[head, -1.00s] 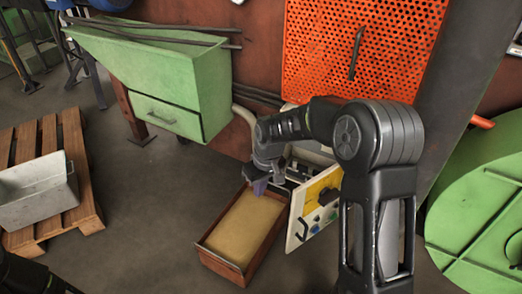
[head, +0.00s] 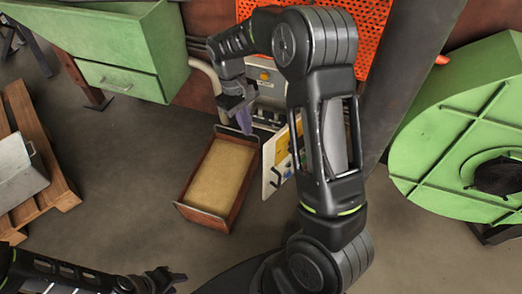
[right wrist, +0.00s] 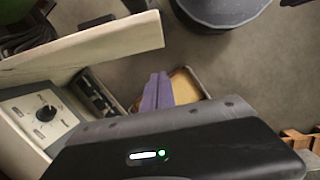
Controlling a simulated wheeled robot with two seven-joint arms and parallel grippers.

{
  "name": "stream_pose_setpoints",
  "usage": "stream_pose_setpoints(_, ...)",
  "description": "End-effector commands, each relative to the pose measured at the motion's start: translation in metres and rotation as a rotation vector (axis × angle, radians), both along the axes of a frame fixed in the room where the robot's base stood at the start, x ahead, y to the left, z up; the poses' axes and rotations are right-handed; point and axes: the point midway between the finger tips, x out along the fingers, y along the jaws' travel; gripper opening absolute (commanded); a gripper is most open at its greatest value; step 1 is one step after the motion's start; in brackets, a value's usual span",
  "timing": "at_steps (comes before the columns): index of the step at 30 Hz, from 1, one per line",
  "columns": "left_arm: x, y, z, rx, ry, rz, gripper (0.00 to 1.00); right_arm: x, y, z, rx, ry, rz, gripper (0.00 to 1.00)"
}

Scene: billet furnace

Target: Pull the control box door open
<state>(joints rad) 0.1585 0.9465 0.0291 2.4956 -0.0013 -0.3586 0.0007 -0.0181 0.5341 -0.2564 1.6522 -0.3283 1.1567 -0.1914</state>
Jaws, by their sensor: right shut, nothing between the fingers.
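The control box (head: 268,82) is a grey box low on the wall, partly hidden by my right arm. Its cream door (head: 268,172) stands swung out from it, with a yellow patch and a dark handle on the face I see. In the right wrist view, the door (right wrist: 95,47) is a pale slab standing out from a panel with a black dial (right wrist: 45,113). My right gripper (head: 244,120), with purple fingers, is shut and empty, left of the door and above the tray. My left gripper (head: 166,280) is low at the left, far from the box; its finger gap is unclear.
A brown tray (head: 182,205) with sandy contents is on the floor beside the door. A green hopper (head: 120,50) is at upper left, a green round housing (head: 440,130) at right. A pallet (head: 58,190) with a metal bin (head: 20,165) is at left. Floor in front is clear.

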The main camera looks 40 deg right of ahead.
Motion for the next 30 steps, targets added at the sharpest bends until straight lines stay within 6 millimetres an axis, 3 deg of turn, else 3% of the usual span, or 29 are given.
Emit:
stream_pose_setpoints(12,0.000,0.000,0.004,0.000,-0.001,0.000,0.36,-0.023,-0.004,-0.076,0.000,0.004,-0.001,0.00)
stream_pose_setpoints(19,0.000,0.000,0.011,0.000,0.000,0.000,0.36,-0.052,-0.010,-0.073,0.000,0.000,-0.002,0.00)
stream_pose_setpoints(30,0.000,0.000,0.011,0.000,0.000,0.000,0.36,-0.058,-0.011,-0.074,0.000,0.000,0.000,0.00)
